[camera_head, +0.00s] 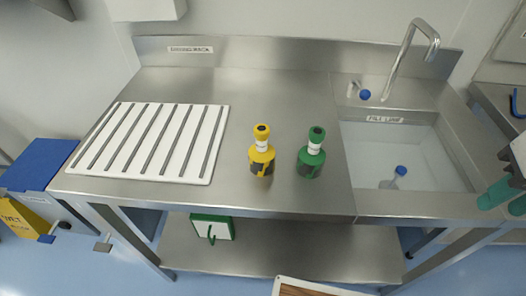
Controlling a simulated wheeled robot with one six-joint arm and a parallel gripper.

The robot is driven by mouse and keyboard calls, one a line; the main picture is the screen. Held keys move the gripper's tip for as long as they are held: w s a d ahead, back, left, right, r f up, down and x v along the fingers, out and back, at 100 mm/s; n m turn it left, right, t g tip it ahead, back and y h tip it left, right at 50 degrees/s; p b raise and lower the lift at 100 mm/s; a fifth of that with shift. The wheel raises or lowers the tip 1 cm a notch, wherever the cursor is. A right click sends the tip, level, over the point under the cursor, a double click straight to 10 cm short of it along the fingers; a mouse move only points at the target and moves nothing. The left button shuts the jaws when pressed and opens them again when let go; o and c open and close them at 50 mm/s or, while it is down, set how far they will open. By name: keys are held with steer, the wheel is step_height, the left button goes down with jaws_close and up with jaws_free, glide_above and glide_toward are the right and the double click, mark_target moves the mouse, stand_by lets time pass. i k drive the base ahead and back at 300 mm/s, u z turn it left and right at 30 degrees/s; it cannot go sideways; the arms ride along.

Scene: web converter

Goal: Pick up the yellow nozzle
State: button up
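The yellow nozzle (262,153) stands upright on the steel worktop, with a yellow body, a white collar and a dark-centred yellow top. A similar green nozzle (312,155) stands upright a little to its right, apart from it. What looks like my gripper (502,202) is at the right edge, partly cut off by the frame. Its two teal fingertips are apart, with nothing seen between them. It is beyond the right side of the sink, far from the yellow nozzle.
A white slatted rack (220,140) lies on the worktop (270,95) at left. A sink (435,155) with a tall tap (408,55) is at right; a blue-topped item (400,171) is in it. A green-and-white item (212,228) is on the lower shelf (300,250). Worktop around the nozzles is clear.

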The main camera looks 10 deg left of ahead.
mark_target(261, 155)
steer(key=z, duration=1.6)
steer(key=k, duration=1.15)
steer(key=u, duration=1.35)
steer(key=i, duration=0.5)
